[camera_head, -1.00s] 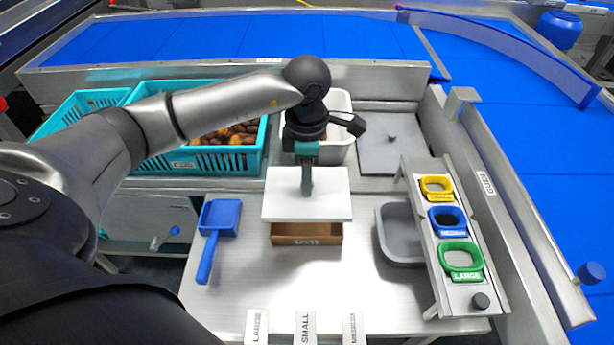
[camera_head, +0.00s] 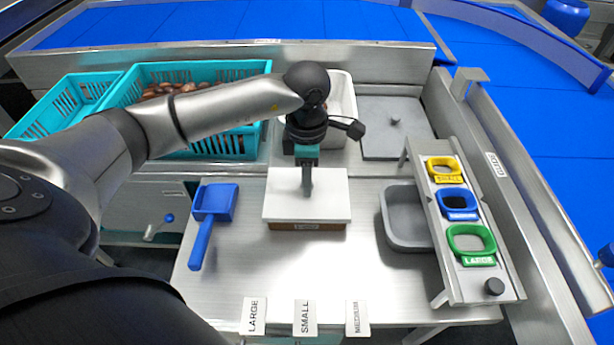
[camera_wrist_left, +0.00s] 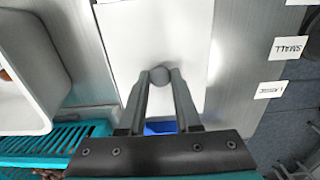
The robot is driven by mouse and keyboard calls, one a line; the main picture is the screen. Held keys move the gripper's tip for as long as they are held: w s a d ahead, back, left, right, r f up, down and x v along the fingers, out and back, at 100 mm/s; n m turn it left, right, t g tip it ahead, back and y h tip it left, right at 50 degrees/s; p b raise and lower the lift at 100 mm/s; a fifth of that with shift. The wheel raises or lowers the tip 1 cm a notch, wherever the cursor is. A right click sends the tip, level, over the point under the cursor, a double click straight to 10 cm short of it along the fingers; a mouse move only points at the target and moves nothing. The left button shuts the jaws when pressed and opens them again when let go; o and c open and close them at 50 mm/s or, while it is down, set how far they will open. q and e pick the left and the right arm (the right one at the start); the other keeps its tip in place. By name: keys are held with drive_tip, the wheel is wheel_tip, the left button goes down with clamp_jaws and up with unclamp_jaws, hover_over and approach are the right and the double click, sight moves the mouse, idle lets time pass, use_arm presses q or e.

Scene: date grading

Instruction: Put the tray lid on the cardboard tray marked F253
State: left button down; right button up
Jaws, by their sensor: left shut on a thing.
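The white tray lid (camera_head: 325,207) is level and squarely over the brown cardboard tray (camera_head: 280,226). Only a strip of the tray's front wall shows below the lid, with a small label too blurred to read. I cannot tell whether the lid touches the rim or is just above it. My left gripper (camera_head: 307,193) points down over the lid and is shut on its knob. In the left wrist view the fingers (camera_wrist_left: 160,80) close on the round grey knob (camera_wrist_left: 159,75) of the white lid (camera_wrist_left: 135,45). My right gripper is out of view.
A blue scoop (camera_head: 213,205) lies left of the tray. A grey bin (camera_head: 392,235) and a rack (camera_head: 445,270) with yellow, blue and green rings stand at right. Teal crates (camera_head: 200,145) and a white bin (camera_head: 345,88) are behind. Cards labelled LARGE, SMALL and MEDIUM are at the front edge.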

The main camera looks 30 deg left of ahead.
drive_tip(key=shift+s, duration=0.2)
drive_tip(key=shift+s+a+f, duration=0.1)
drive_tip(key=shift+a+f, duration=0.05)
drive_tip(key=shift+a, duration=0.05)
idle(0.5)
use_arm(q)
drive_tip(key=shift+s+a+f+b, duration=0.1)
drive_tip(key=shift+a+f+b, duration=0.1)
drive_tip(key=shift+f+b, duration=0.75)
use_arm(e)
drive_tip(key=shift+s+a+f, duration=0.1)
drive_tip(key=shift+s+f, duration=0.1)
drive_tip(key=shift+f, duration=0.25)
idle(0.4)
use_arm(q)
drive_tip(key=shift+c, duration=0.6)
unclamp_jaws()
drive_tip(key=shift+d+r+p, duration=0.15)
drive_tip(key=shift+r+p, duration=0.4)
drive_tip(key=shift+r, duration=0.2)
drive_tip(key=shift+d+r+p, duration=0.1)
drive_tip(key=shift+r+p, duration=0.45)
drive_tip(key=shift+r, duration=0.15)
drive_tip(key=shift+r+p, duration=1.65)
drive_tip(key=shift+r, duration=0.6)
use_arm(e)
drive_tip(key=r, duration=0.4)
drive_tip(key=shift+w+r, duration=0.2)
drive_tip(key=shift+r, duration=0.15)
